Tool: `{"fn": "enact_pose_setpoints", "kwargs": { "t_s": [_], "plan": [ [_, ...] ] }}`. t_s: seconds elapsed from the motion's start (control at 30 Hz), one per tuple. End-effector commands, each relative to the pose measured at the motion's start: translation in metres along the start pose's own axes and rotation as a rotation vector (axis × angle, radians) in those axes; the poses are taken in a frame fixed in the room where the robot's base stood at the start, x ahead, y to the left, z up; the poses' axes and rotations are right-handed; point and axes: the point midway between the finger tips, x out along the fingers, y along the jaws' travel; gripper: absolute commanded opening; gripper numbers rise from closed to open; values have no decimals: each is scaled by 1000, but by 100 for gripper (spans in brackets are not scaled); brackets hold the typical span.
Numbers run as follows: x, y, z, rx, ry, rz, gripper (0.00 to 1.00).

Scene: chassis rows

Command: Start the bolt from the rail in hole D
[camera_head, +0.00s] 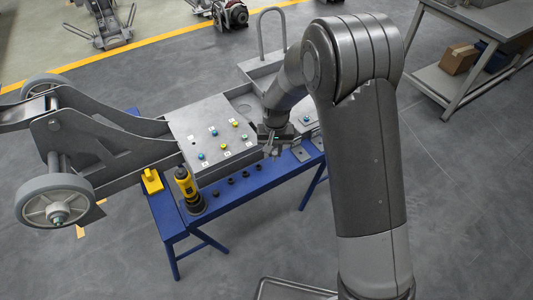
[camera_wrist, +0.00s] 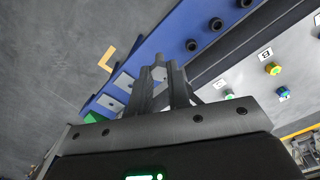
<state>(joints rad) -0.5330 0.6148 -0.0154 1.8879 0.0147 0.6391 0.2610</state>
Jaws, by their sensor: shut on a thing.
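My gripper (camera_head: 273,147) hangs over the blue rail (camera_head: 285,172), just right of the grey chassis plate (camera_head: 208,168). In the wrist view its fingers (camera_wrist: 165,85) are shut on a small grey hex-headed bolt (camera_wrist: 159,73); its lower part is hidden. The bolt is too small to make out in the head view. The plate carries several blue, yellow and green bolt heads beside small white letter labels. One label (camera_wrist: 265,54) in the wrist view looks like B, next to a yellow-green head (camera_wrist: 272,68). I cannot tell which hole is D.
A yellow and black power tool (camera_head: 187,187) stands on the blue bench, with several black sockets (camera_head: 231,181) in a row to its right. A yellow block (camera_head: 151,181) sits at the bench's left. Grey blocks (camera_head: 300,153) lie on its right end. A wheel (camera_head: 57,201) stands at left.

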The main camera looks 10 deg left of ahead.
Motion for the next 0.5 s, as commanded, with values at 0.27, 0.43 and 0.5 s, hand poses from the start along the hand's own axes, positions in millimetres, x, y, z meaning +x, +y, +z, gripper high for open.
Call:
{"fn": "enact_pose_setpoints", "kwargs": {
  "t_s": [0.27, 0.43, 0.5],
  "plan": [
    [0, -64, -54, 119, 3, -1, 0],
    [-1, -120, -86, 222, 4, -2, 0],
    [-1, -144, -95, 262, 3, -2, 0]
  ]
}}
